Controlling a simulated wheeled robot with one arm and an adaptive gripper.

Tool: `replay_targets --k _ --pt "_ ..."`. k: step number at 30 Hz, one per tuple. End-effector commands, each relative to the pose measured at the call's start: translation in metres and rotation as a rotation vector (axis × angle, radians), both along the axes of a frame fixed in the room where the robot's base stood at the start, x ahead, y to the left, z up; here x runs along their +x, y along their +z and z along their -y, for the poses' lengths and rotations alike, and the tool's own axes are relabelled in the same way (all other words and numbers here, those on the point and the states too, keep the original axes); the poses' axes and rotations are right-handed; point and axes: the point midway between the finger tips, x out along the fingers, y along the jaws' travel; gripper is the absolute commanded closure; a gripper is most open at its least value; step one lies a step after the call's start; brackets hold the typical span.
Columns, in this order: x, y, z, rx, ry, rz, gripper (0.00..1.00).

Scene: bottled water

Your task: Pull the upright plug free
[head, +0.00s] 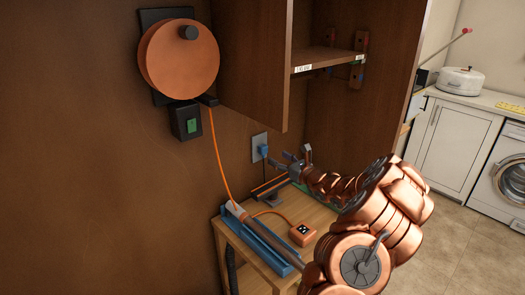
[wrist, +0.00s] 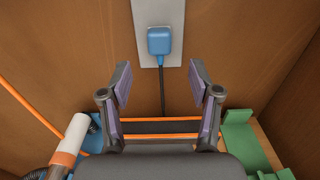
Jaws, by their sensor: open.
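A blue plug (head: 263,151) sits upright in a pale grey socket plate (head: 258,140) on the brown wall. In the wrist view, the plug (wrist: 159,42) is at the top middle on its plate (wrist: 143,14), and a dark cord hangs straight down from it. My gripper (head: 292,160) is beside the plug in the head view, apart from it. In the wrist view, my gripper (wrist: 160,80) is open and empty. Its two fingertips are spread below the plug, one to each side of the cord's line.
A wooden table (head: 285,215) below carries a blue holder (head: 262,240) and an orange box (head: 302,233). Green blocks (wrist: 238,140) lie at right in the wrist view. An orange reel (head: 178,58) and an open-fronted cabinet (head: 335,48) are on the wall above.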

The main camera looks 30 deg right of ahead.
Motion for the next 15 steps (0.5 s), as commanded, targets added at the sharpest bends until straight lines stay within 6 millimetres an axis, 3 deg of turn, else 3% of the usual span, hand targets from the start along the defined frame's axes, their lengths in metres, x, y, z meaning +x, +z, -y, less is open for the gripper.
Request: replay_targets --k 15 --pt "0.059 0.0 -0.009 -0.002 0.001 0.002 0.38"
